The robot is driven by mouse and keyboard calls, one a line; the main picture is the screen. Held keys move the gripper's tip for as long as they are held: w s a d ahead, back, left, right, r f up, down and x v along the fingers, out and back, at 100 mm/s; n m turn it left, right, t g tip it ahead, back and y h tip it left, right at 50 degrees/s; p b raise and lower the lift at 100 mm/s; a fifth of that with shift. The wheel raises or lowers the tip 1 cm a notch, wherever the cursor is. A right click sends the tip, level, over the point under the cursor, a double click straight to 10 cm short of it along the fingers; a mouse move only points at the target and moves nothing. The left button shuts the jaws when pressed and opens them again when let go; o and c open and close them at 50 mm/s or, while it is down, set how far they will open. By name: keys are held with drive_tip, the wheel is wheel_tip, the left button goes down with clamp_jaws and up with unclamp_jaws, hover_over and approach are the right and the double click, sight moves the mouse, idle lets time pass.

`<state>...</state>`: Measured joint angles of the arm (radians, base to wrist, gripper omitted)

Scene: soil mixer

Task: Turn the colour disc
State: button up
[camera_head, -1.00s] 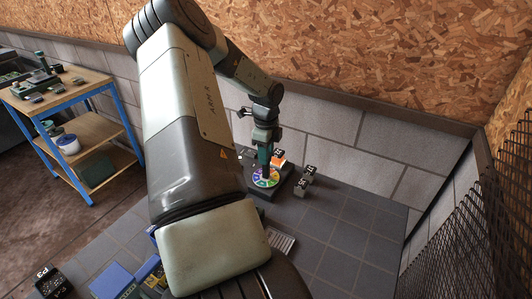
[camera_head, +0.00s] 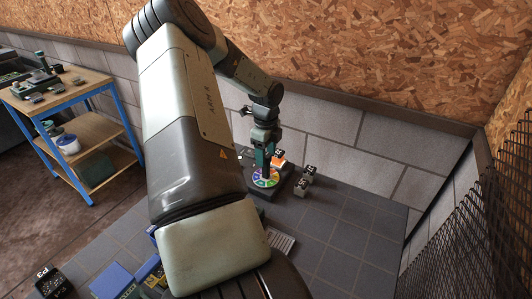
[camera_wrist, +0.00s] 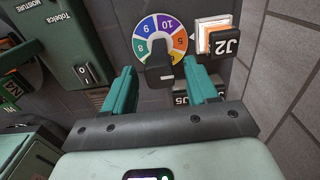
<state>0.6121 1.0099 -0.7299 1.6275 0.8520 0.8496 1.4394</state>
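The colour disc (camera_wrist: 143,38) is a wheel of coloured, numbered segments near the top of the wrist view. A dark handle (camera_wrist: 159,72) stands over its lower middle. The disc also shows in the head view (camera_head: 262,181), on a dark base near the wall. My gripper (camera_wrist: 160,75) is open, with one teal finger on each side of the handle and a visible gap to each. In the head view my gripper (camera_head: 264,160) points down just above the disc. The handle hides part of the disc; contact below cannot be told.
Two small grey blocks (camera_head: 301,188) stand right of the disc. Floor tiles further right are clear.

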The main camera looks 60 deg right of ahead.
wheel_tip(320, 180, up, 11)
idle(0.7)
drive_tip(key=shift+f, duration=0.1)
drive_tip(key=w+a+r+n+t, duration=0.1)
drive_tip(key=w+a+r+n, duration=0.2)
drive_tip(key=a+r+n, duration=0.5)
drive_tip(key=w+a+r+n+t+y, duration=0.1)
drive_tip(key=w+a+r+n, duration=0.35)
drive_tip(key=a, duration=0.75)
drive_tip(key=w+a+r+n+t, duration=0.1)
drive_tip(key=w+a+r+n, duration=0.1)
drive_tip(key=a+r+n, duration=0.65)
drive_tip(key=s+a+r+n+t+h, duration=0.15)
drive_tip(key=s+a+n, duration=0.25)
drive_tip(key=a+n, duration=0.4)
drive_tip(key=s+a+r+n+t+y, duration=0.15)
drive_tip(key=s+a+n, duration=0.35)
drive_tip(key=a, duration=0.5)
drive_tip(key=s, duration=0.1)
drive_tip(key=s+f+n, duration=0.1)
drive_tip(key=s, duration=0.1)
drive_tip(key=s+f+n+h, duration=0.1)
drive_tip(key=shift+s+a+f, duration=0.25)
drive_tip(key=shift+s+a, duration=0.15)
